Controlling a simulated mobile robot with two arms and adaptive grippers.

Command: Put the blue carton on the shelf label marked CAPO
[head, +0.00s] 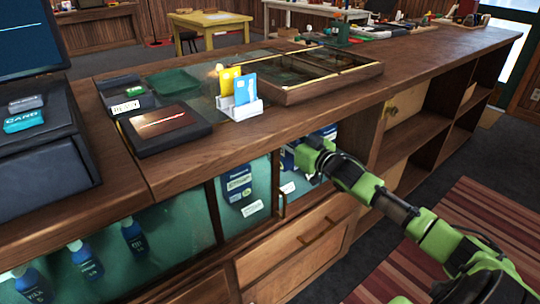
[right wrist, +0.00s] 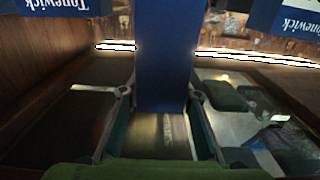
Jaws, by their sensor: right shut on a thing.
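In the right wrist view, my right gripper (right wrist: 160,98) is shut on a plain blue carton (right wrist: 164,50), with one finger on each side of it. In the head view, my right arm reaches into the open shelf bay under the counter, and its gripper is mostly hidden there. Small white shelf labels (head: 288,187) (head: 252,209) show at the shelf's front. Their words are too small to read, so I cannot tell which is CAPO. My left gripper is out of view.
Another blue carton (head: 237,184) stands behind the glass left of the bay. Tonewick cartons (right wrist: 57,8) (right wrist: 285,17) show in the wrist view. The wooden counter (head: 330,115) lies above, with a card holder (head: 240,107). A drawer (head: 295,245) is below.

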